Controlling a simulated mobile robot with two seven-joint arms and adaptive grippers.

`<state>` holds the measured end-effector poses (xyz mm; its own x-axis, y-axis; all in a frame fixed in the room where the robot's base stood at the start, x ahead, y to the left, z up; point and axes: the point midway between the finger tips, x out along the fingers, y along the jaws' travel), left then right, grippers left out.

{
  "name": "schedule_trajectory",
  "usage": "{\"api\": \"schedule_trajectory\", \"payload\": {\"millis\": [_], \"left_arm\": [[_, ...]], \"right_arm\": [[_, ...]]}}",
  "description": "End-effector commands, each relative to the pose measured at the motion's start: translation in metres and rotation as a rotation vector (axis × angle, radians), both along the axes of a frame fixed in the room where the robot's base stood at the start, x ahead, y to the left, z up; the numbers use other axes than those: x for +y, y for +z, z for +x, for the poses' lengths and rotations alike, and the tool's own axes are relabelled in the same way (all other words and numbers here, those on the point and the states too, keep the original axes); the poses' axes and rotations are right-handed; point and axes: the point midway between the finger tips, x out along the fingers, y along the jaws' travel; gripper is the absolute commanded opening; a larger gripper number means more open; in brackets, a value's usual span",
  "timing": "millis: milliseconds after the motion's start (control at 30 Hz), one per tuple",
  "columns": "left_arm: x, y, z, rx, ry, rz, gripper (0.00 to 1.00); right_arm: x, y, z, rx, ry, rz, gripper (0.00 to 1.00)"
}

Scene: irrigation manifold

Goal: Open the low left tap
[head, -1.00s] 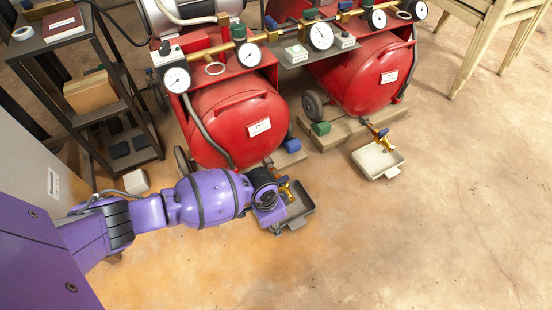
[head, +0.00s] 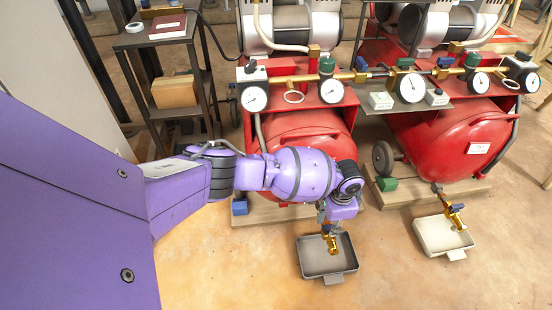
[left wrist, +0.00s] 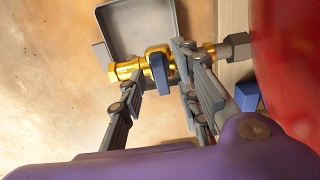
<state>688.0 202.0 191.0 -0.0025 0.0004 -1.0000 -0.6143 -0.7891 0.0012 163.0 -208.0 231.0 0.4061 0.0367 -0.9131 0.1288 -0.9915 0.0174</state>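The low left tap (head: 329,238) is brass with a blue lever and sits over a dark grey tray on the floor. In the left wrist view, its brass body (left wrist: 128,69) runs across the picture and its blue lever (left wrist: 159,74) points toward the camera. My left gripper (left wrist: 158,66) is open, one finger on each side of the lever, with gaps showing. In the head view, my left gripper (head: 328,219) is just above the tap, its fingers mostly hidden by the wrist. My right gripper is not in view.
The dark tray (head: 312,268) lies under the tap. A second brass tap (head: 455,216) with a blue lever hangs over a cream tray (head: 430,243) at the right. Red tanks (head: 305,135) with gauges stand behind. A shelf (head: 150,41) stands at the left. The front floor is clear.

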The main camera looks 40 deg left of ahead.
Motion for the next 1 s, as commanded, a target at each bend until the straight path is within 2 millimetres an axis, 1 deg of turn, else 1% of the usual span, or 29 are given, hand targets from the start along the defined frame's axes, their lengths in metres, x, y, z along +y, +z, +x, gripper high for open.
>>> {"api": "schedule_trajectory", "payload": {"millis": [33, 300, 367, 533, 567, 833, 1000], "left_arm": [[-0.0013, -0.0003, 0.0035, -0.005, -0.001, -0.001, 0.30], [-0.0013, -0.0012, 0.0034, -0.007, -0.001, -0.001, 0.30], [-0.0014, -0.0012, 0.0034, -0.007, -0.001, -0.001, 0.24], [-0.0014, -0.0013, 0.0032, -0.007, -0.001, -0.001, 0.02], [-0.0014, -0.0013, 0.0032, -0.006, -0.001, -0.002, 0.00], [-0.0013, -0.0013, 0.0028, -0.005, 0.007, -0.001, 0.00], [-0.0018, -0.0008, 0.0019, -0.004, 0.054, -0.002, 0.00]], "right_arm": [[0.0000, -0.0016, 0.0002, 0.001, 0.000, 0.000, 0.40], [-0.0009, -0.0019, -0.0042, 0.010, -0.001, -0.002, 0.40], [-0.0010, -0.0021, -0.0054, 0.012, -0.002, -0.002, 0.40], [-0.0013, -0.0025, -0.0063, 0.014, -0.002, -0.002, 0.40], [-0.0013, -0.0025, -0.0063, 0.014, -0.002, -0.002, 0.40], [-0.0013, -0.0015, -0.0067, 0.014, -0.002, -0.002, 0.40], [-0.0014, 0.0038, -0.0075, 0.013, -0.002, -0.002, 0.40]]}}
